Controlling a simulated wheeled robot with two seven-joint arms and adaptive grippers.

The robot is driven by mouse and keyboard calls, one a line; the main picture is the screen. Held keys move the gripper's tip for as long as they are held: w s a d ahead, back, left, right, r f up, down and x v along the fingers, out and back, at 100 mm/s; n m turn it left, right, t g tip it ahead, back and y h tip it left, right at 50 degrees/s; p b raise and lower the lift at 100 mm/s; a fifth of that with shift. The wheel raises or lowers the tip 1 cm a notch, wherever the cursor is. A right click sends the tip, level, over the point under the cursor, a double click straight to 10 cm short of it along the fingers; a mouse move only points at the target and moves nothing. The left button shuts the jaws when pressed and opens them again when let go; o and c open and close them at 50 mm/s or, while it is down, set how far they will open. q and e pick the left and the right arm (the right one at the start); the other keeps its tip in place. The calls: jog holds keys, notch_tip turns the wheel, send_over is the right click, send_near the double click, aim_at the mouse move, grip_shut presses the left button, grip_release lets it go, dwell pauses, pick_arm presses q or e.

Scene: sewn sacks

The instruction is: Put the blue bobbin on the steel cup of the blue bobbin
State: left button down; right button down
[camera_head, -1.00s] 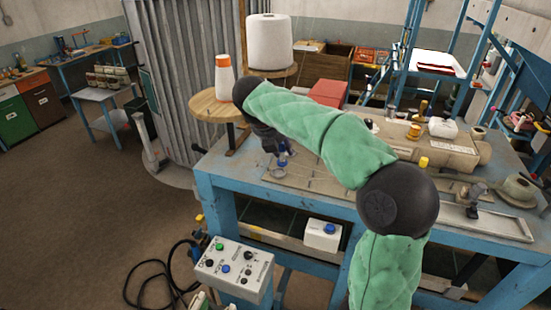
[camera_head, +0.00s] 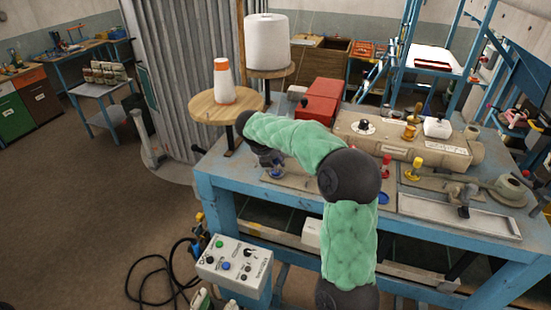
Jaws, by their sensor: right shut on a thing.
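My right gripper (camera_head: 272,162), at the end of the green-sleeved arm, is over the near left part of the blue table. It is shut on the small blue bobbin (camera_head: 277,171), which shows just below the dark fingers. The steel cup is in the same spot, largely hidden by the bobbin and fingers. The bobbin is low at the cup, but I cannot tell whether it is seated. My left gripper is not in view.
A red bobbin (camera_head: 386,166) and a yellow bobbin (camera_head: 416,168) stand to the right, near a blue disc (camera_head: 383,197). A red box (camera_head: 318,100) and a round wooden stand (camera_head: 205,108) with an orange-and-white cone (camera_head: 223,85) are behind. A metal tray (camera_head: 450,212) lies at right.

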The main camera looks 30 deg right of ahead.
jog(key=shift+f, duration=0.15)
jog(key=c, duration=1)
grip_release()
jog(key=shift+o, duration=0.2)
jog(key=b+v, duration=0.2)
jog(key=v, duration=1)
jog(key=shift+a, duration=0.1)
